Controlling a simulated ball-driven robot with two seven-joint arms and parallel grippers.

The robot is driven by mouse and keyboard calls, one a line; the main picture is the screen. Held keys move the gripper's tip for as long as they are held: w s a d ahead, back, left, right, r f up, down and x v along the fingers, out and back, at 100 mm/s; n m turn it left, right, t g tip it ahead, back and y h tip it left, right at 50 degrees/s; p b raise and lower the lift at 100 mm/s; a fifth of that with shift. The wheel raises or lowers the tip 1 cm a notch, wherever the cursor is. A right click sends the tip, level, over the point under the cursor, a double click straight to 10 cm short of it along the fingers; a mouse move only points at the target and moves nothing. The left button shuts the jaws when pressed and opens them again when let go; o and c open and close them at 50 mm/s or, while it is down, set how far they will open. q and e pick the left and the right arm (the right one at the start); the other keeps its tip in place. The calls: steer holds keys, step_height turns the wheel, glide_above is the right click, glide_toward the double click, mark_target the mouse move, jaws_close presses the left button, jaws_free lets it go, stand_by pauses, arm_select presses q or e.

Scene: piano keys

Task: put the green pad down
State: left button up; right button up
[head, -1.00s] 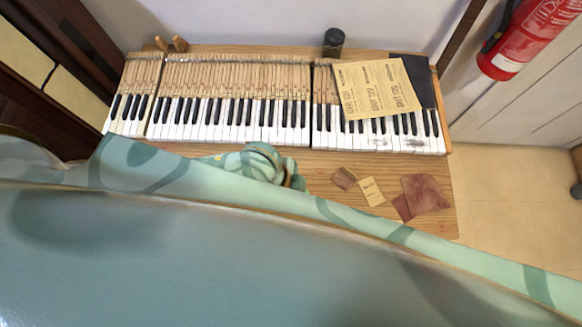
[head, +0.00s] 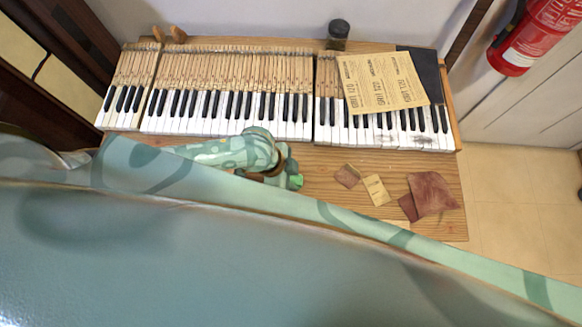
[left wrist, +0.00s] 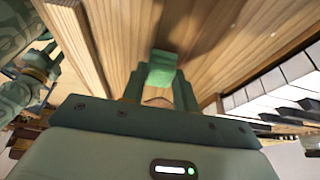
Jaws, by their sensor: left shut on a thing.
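The green pad (head: 297,182) shows as a small bright green block at the tip of my left gripper (head: 288,178) in the head view. In the left wrist view the pad (left wrist: 158,70) sits between the fingers of my left gripper (left wrist: 160,85), which is shut on it. The gripper and pad are over the bare wooden bench (head: 325,190), in front of the piano keys. I cannot tell whether the pad touches the wood.
The piano keys (head: 230,115) run along the back. Sandpaper sheets (head: 382,85) lie over the right keys. Small brown and tan pieces (head: 376,190) and a brown leather-like piece (head: 432,194) lie on the bench to the right. A dark jar (head: 338,32) stands behind.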

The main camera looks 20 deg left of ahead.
arm_select(q)
steer(key=o, duration=0.9)
steer(key=p+v, duration=0.4)
steer(key=v, duration=0.8)
